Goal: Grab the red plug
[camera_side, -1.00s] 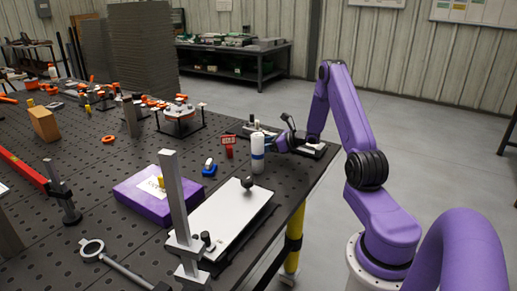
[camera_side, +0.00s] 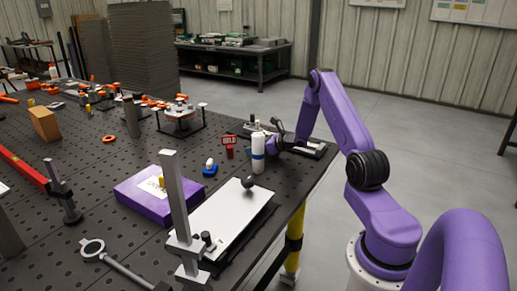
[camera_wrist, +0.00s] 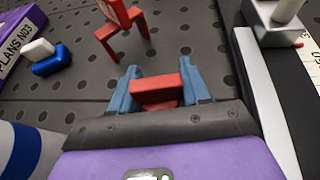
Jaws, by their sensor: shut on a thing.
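In the wrist view, a red block-like piece (camera_wrist: 157,92), which I take to be the red plug, sits between the blue fingers of my gripper (camera_wrist: 158,84). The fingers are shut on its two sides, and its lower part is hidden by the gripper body. In the side view my gripper (camera_side: 272,146) is low over the table's right edge area, just behind and right of a white bottle with a blue band (camera_side: 258,153). The plug cannot be made out there.
A red stand with a sign (camera_side: 229,146) is just left of the bottle; its legs show ahead of my fingers in the wrist view (camera_wrist: 118,18). A blue-and-white piece (camera_side: 210,169) and a purple box (camera_side: 150,203) lie nearer. A metal-edged fixture (camera_wrist: 262,75) is close on the right.

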